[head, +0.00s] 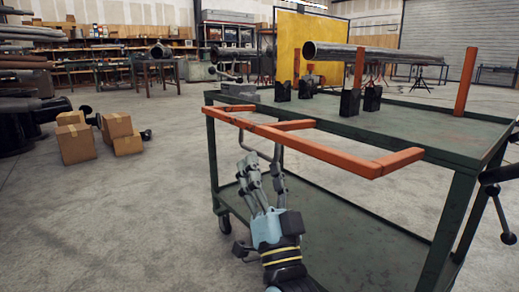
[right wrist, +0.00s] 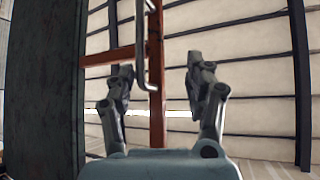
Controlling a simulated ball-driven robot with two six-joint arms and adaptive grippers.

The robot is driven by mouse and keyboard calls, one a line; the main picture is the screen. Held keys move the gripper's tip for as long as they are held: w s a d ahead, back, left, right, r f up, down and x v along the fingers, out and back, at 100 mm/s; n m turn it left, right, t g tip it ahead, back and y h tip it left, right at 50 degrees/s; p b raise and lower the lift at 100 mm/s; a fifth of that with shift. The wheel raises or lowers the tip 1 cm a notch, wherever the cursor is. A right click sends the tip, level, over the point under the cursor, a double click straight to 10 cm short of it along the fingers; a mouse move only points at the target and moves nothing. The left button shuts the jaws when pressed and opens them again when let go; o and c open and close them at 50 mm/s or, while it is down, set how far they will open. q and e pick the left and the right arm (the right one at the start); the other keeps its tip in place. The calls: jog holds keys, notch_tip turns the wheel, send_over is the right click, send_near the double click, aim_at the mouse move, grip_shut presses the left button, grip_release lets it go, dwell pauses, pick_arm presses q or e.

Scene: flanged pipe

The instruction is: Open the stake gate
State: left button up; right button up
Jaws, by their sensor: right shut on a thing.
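The orange stake gate (head: 330,153) juts out along the near side of the green cart (head: 440,128), roughly level with its deck. A thin grey bent handle (head: 262,153) hangs under the gate's long bar. My right gripper (head: 264,163) is below the bar, shut on the handle. The right wrist view shows the handle (right wrist: 150,75) between the fingers, closer to the left finger, and the gate's orange bar (right wrist: 157,120) behind it. Contact at the fingertips is hard to make out. My left gripper is not in view.
Orange uprights (head: 467,78) stand on the cart. A black knobbed lever (head: 500,205) is at the right edge. Cardboard boxes (head: 76,143) sit on the left floor; floor between is clear.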

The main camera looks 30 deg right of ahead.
pick_arm(q)
jog(key=shift+s+a, duration=0.1)
jog(key=shift+a, duration=0.05)
pick_arm(e)
jog(key=shift+s+a+f, duration=0.15)
jog(key=shift+s+a, duration=0.1)
jog(key=shift+a, duration=0.1)
pick_arm(q)
jog(key=f+b, duration=0.2)
jog(key=s+f+b, duration=0.1)
jog(key=f+b, duration=0.1)
jog(key=shift+s+f, duration=0.2)
jog(key=shift+f, duration=0.2)
pick_arm(e)
jog(key=s+d+f, duration=0.1)
jog(key=s+f, duration=0.7)
jog(key=shift+s+d+f, duration=0.35)
jog(key=shift+f, duration=0.05)
pick_arm(q)
jog(key=shift+r, duration=0.15)
pick_arm(e)
jog(key=shift+c, duration=0.2)
